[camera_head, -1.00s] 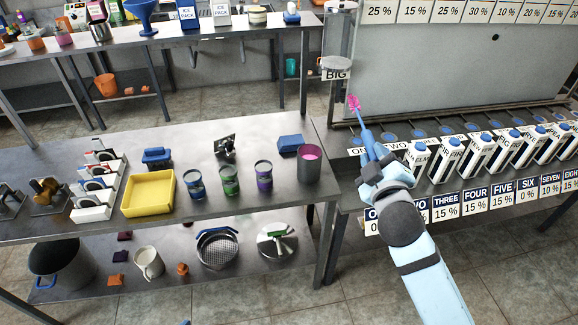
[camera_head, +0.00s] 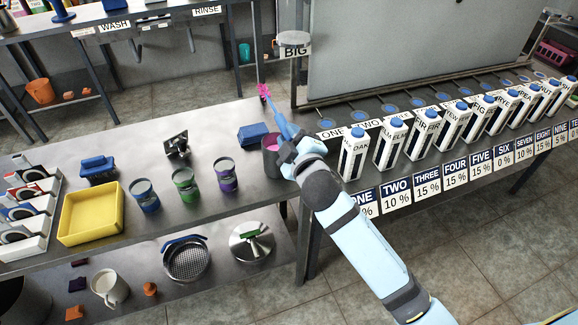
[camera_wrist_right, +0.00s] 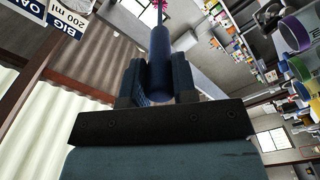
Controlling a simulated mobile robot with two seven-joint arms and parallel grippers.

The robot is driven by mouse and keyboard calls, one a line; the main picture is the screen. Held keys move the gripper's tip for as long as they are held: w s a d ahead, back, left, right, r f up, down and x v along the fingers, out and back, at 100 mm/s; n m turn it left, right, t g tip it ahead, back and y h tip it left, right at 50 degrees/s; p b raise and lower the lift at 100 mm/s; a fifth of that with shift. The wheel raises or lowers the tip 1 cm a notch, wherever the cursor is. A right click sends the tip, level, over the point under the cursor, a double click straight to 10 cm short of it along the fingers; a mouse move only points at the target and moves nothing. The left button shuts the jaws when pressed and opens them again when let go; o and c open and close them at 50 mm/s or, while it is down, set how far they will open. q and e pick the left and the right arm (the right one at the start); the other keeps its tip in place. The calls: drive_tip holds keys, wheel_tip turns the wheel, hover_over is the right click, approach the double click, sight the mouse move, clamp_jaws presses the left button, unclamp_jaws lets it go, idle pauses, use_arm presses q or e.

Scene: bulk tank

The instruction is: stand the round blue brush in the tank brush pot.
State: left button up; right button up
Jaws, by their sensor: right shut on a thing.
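My right gripper (camera_head: 292,150) is shut on the round blue brush (camera_head: 281,118), holding it by its blue handle. The brush tilts up and to the left, with its pink bristles at the top end. In the right wrist view the blue handle (camera_wrist_right: 160,55) stands between the fingers, with the pink bristles at the top edge. A dark grey round pot (camera_head: 271,168), pink inside, stands at the right end of the steel table. My gripper overlaps its right side in the head view; I cannot tell the gap between them. My left gripper is not in view.
A blue block (camera_head: 253,135) lies behind the pot. Blue, green and purple-banded tins (camera_head: 185,184) and a yellow tray (camera_head: 91,213) stand to the left. A row of white cartons (camera_head: 390,147) lines the right bench. A "BIG" sign (camera_head: 294,51) stands behind.

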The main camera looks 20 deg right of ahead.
wheel_tip(320, 180, down, 9)
drive_tip(key=b, duration=0.2)
drive_tip(key=shift+f, duration=0.15)
drive_tip(key=o, duration=0.9)
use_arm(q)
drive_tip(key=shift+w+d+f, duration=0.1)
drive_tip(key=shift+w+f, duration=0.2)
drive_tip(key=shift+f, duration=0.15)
